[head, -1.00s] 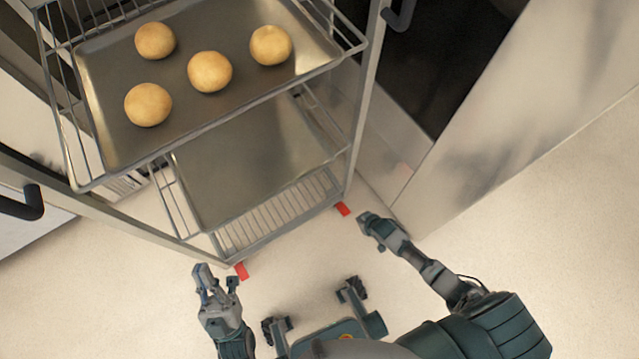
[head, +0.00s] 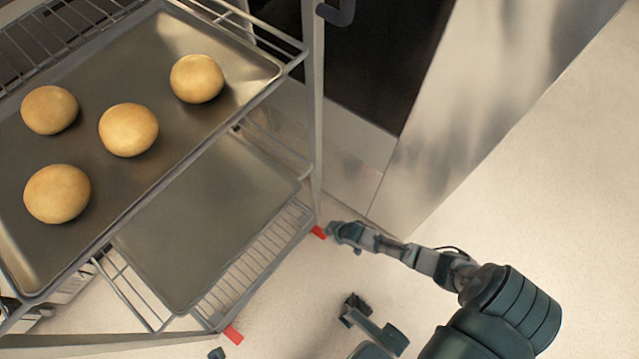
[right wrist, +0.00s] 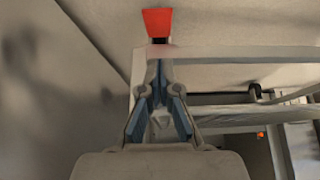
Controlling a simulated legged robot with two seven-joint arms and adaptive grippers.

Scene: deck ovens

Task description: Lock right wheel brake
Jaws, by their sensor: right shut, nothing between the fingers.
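The right wheel brake is a small red pedal (head: 319,232) at the foot of the rack's right front post. It also shows as a red tab (right wrist: 157,22) at the top of the right wrist view, just beyond my fingertips. My right gripper (head: 335,231) is shut and empty, low beside the right side of this pedal. In the right wrist view the gripper (right wrist: 157,75) points towards the pedal; I cannot tell whether they touch. A second red pedal (head: 233,335) is at the rack's other front corner.
The wire rack (head: 315,110) holds an upper tray (head: 170,75) with several round buns and an empty lower tray (head: 215,215). A metal panel (head: 480,90) stands close behind my right gripper. The pale floor (head: 540,210) at the right is clear.

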